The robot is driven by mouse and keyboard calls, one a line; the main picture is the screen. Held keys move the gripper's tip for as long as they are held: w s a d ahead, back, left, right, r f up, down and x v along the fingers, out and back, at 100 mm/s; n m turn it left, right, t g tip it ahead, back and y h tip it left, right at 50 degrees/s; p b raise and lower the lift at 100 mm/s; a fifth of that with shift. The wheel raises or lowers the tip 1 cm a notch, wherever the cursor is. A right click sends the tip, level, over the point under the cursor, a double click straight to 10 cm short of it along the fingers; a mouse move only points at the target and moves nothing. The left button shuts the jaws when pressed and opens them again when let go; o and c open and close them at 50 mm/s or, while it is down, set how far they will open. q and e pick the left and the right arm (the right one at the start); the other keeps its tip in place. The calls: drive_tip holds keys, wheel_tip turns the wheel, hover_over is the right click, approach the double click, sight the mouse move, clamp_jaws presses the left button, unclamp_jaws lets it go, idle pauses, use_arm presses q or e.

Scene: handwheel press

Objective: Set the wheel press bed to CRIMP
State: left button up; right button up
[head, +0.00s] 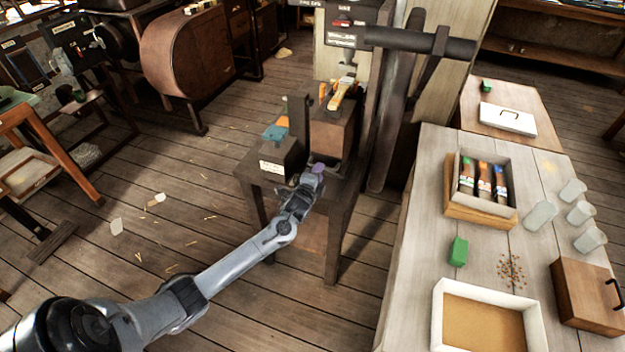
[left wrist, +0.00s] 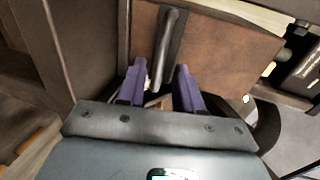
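My left gripper (head: 316,176) is at the front of a dark stand (head: 340,205), close to a brown box-like block (head: 335,128). In the left wrist view its two purple fingers (left wrist: 162,90) are apart. A dark upright bar handle (left wrist: 168,45) on a brown panel (left wrist: 215,45) shows between and beyond the fingers. I cannot tell whether the fingers touch the bar. A dark box with a white label (head: 274,167) stands just left of the gripper. No handwheel or CRIMP marking can be made out on this stand. My right gripper is not in view.
A pale table (head: 410,270) with a parts tray (head: 453,180), a sand tray (head: 440,310) and clear cups stands right. Open plank floor lies left.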

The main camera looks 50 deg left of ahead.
use_arm(q)
drive_tip(key=p+v, duration=0.1)
drive_tip(key=v, duration=0.5)
drive_tip(key=shift+w, duration=0.1)
